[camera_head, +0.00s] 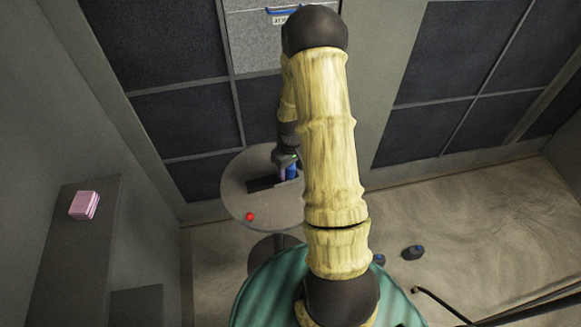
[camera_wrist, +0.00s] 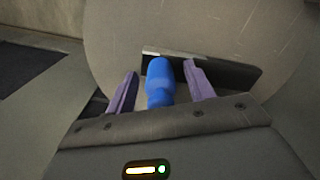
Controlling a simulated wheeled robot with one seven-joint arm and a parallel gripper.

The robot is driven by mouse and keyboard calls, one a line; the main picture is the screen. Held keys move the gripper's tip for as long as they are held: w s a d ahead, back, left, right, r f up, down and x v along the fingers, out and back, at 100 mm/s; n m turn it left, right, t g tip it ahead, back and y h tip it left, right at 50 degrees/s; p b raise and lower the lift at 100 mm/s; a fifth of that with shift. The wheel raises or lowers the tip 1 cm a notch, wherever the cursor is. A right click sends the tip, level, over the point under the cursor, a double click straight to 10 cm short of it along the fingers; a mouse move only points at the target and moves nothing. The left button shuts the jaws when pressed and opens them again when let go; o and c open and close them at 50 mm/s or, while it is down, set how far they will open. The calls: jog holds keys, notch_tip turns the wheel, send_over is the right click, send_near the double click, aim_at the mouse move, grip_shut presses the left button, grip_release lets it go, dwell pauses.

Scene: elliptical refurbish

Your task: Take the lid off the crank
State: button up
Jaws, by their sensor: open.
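A blue piece with a rounded end (camera_wrist: 160,82) is between the two purple fingers of my gripper (camera_wrist: 160,69) in the wrist view. The fingers are open, with a gap on each side of it. In the head view the blue piece (camera_head: 291,172) is on or just above the round grey table, below my gripper (camera_head: 286,160). A dark flat piece (camera_wrist: 232,76) lies beside it on the table, also in the head view (camera_head: 264,184). I cannot tell which piece is the crank and which its lid. My arm hides part of the table.
A small red ball (camera_head: 250,217) lies near the front edge of the round table (camera_head: 240,175). A pink stack (camera_head: 84,205) rests on a dark ledge at left. Small dark and blue items (camera_head: 413,252) lie on the floor at right. Walls stand close behind the table.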

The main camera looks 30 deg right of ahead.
jog(key=shift+c, duration=0.4)
jog(key=c, duration=0.9)
jog(key=shift+c, duration=0.2)
notch_tip(320, 180, up, 10)
jog(key=shift+r+b, duration=0.1)
jog(key=shift+b, duration=0.75)
